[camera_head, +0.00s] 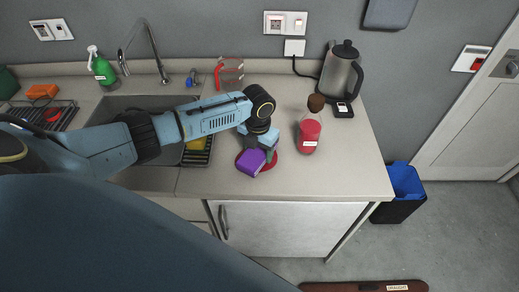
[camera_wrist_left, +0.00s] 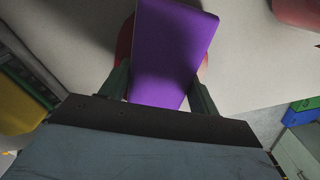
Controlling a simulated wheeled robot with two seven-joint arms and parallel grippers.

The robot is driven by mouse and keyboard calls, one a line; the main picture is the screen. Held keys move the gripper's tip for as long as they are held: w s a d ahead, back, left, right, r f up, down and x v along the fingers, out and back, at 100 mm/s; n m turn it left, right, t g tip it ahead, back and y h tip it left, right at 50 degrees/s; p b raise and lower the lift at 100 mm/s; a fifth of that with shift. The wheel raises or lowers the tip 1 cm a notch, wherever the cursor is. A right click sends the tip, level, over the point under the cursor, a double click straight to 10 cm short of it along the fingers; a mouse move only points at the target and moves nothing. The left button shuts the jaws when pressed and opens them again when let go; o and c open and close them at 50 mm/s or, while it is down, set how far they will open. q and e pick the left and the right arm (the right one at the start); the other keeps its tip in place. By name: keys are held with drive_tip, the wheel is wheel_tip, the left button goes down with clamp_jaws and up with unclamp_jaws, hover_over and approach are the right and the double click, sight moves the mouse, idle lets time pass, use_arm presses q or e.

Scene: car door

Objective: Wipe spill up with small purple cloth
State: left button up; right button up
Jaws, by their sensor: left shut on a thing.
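My left gripper (camera_head: 259,148) is shut on the purple cloth (camera_head: 252,162), a folded block-like piece. It holds the cloth over the red spill (camera_head: 268,163) on the counter. In the left wrist view the cloth (camera_wrist_left: 168,55) sits between the two green fingers of the gripper (camera_wrist_left: 158,88). Red edges of the spill (camera_wrist_left: 123,45) show on both sides of the cloth. The cloth covers most of the spill, and I cannot tell whether it touches the counter. My right gripper is not in view.
A bottle of red liquid with a brown stopper (camera_head: 309,130) stands right of the spill. A kettle (camera_head: 340,75) is behind it. A measuring jug (camera_head: 229,72) stands at the back. The sink (camera_head: 120,105) is on the left. The counter's front right (camera_head: 345,180) is clear.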

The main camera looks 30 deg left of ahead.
use_arm(q)
drive_tip(key=shift+s+a+p, duration=0.3)
drive_tip(key=shift+s+a, duration=0.1)
drive_tip(key=shift+a, duration=0.25)
drive_tip(key=shift+w+d, duration=0.55)
drive_tip(key=shift+d, duration=0.35)
idle(0.5)
drive_tip(key=shift+s+a, duration=0.55)
drive_tip(key=shift+a, duration=0.35)
idle(0.5)
drive_tip(key=shift+w+d, duration=0.55)
drive_tip(key=shift+d, duration=0.35)
idle(2.9)
drive_tip(key=shift+s+a+p, duration=0.3)
drive_tip(key=shift+a+p, duration=0.1)
drive_tip(key=shift+a, duration=0.1)
